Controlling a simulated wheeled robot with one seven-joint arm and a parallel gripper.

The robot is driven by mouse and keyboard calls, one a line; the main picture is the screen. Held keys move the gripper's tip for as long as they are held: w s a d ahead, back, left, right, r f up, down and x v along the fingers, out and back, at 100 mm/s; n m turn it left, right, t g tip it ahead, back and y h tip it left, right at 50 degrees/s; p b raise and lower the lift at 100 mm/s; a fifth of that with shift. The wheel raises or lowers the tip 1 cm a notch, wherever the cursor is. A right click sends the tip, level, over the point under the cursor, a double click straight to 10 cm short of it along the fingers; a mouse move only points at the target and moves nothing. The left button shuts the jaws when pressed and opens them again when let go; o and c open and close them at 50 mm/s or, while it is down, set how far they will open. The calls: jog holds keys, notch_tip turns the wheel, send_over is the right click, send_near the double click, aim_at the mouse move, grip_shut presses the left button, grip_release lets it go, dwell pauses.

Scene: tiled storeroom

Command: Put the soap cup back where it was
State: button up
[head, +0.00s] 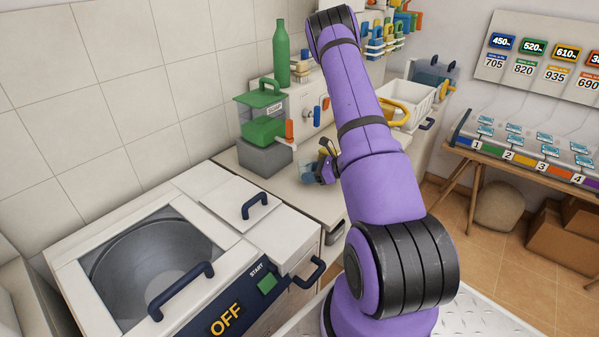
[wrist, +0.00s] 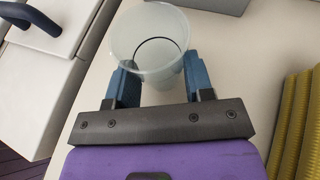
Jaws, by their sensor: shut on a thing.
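The soap cup (wrist: 150,38) is a clear, pale cup between the two blue fingers of my gripper (wrist: 160,72) in the wrist view. The fingers are shut on its sides, and I look down into its open mouth. It looks empty, though I cannot be sure. In the head view my gripper (head: 325,166) is over the pale counter (head: 313,201), partly hidden by my purple arm; the cup is hard to make out there. The green soap dispenser (head: 262,128), labelled SOAP, stands on a grey block to the left of my gripper. I cannot tell whether the cup touches the counter.
A washer (head: 165,262) reading OFF, with dark blue handles, fills the lower left. A green bottle (head: 281,55) stands behind the dispenser. A white basket (head: 409,103) is farther back. Yellow ribbed material (wrist: 296,125) lies right in the wrist view. A numbered table (head: 530,165) is at right.

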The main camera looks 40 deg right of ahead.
aim_at(299, 171)
jog(key=shift+w+a, duration=0.15)
jog(key=shift+w, duration=0.65)
jog(key=w, duration=0.3)
jog(key=shift+a+f, duration=0.25)
jog(key=shift+f, duration=0.1)
jog(key=shift+d+f, duration=0.1)
jog(key=shift+f, duration=0.3)
jog(key=o, duration=0.9)
